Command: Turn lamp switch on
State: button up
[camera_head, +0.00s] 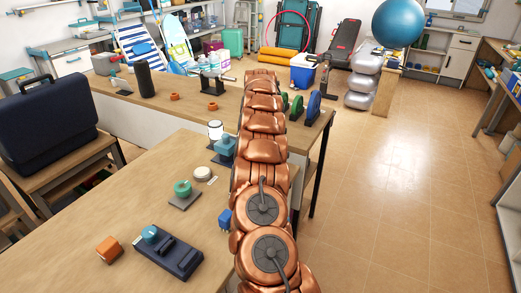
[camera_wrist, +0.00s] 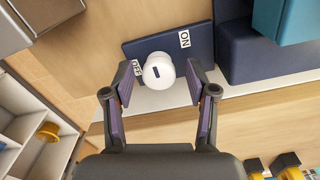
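In the wrist view a white round knob (camera_wrist: 158,74) with a short dark mark sits on a dark navy plate (camera_wrist: 160,45). An ON label (camera_wrist: 185,39) is at the plate's upper right, and an OFF label (camera_wrist: 137,68) is just left of the knob. My gripper (camera_wrist: 159,82) is open, with one dark finger on each side of the knob. A small gap shows on both sides, so the fingers do not appear to grip it. In the head view my copper arm covers the middle, and I cannot make out the gripper or this knob there.
A navy block (camera_wrist: 255,50) stands right of the plate in the wrist view. In the head view the near table (camera_head: 100,215) holds several small devices, including a teal knob (camera_head: 182,188) and a white disc (camera_head: 203,173). Tiled floor (camera_head: 400,170) on the right is clear.

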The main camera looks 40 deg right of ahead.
jog(key=shift+r, duration=0.1)
jog(key=shift+d+r, duration=0.1)
jog(key=shift+r, duration=3.5)
